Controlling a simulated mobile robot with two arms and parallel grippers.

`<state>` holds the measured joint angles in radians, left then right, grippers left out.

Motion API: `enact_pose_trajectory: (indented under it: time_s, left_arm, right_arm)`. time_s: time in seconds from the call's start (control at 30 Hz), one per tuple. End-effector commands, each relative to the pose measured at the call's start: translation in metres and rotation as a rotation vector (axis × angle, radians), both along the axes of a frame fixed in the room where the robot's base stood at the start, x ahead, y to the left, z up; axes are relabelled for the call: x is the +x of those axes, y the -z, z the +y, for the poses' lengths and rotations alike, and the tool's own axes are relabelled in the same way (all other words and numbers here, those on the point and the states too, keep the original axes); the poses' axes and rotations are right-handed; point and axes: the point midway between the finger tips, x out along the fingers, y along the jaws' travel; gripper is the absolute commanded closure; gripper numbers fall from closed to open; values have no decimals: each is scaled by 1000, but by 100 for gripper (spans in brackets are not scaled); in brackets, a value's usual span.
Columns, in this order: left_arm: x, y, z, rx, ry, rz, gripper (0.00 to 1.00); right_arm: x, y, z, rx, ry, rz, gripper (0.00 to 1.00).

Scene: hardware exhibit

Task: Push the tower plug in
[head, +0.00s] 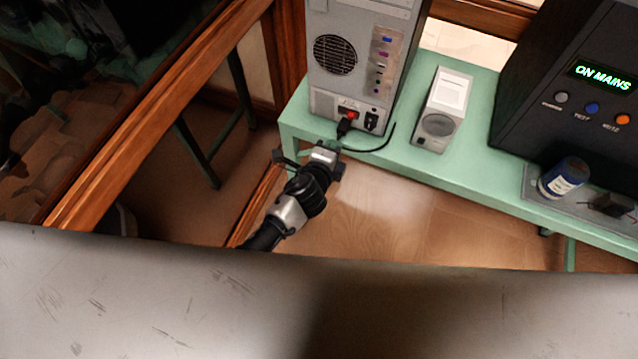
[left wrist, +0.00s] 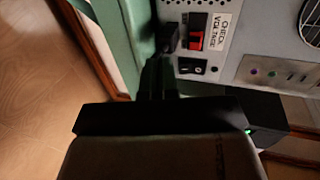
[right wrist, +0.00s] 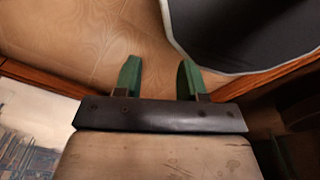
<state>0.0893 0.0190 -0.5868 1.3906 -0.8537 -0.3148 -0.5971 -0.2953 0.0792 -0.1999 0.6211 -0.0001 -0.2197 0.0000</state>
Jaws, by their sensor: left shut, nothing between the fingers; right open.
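The grey computer tower (head: 360,85) stands on a green bench, its back panel facing me. The black tower plug (head: 344,127) is at the lower left of that panel, beside a red voltage switch, with its cable trailing right. The plug also shows in the left wrist view (left wrist: 168,38). My left gripper (head: 331,147) is shut and empty, its tips just in front of the plug. In the left wrist view its dark fingers (left wrist: 157,72) hide part of the plug, so I cannot tell contact or how deep it sits. My right gripper (right wrist: 160,76) is open and empty.
A white box-shaped device (head: 441,110) stands right of the tower on the green bench (head: 470,165). Further right are a dark unit reading "ON MAINS" (head: 560,85) and a blue can (head: 563,178). A wooden rail (head: 150,110) runs along the left. Floor in front is clear.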

Motion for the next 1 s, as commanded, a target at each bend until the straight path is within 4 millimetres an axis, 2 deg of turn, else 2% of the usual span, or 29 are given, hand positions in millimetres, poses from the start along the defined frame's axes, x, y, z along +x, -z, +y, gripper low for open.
enact_pose_trajectory:
  time_s: [0.2,0.27,0.37,0.5,0.6,0.9,1.0]
  left_arm:
    - [-23,-7,10,0,0,1,100]
    - [-31,-9,12,1,0,2,100]
    - [-46,-14,17,2,2,1,100]
    - [-67,-20,23,0,2,2,100]
    - [-79,-24,27,1,0,3,100]
    - [-92,-29,31,1,1,2,100]
    - [-92,-29,31,1,0,4,100]
  right_arm:
    - [-21,-2,-1,-2,0,30,60]
    - [-22,-2,-1,-3,0,32,60]
    - [-13,-2,-1,-2,0,19,60]
    - [10,-2,0,0,0,-14,60]
    - [13,-1,0,1,0,-19,60]
    - [-11,0,-1,-1,0,15,60]
    - [-11,0,-1,-1,0,16,60]
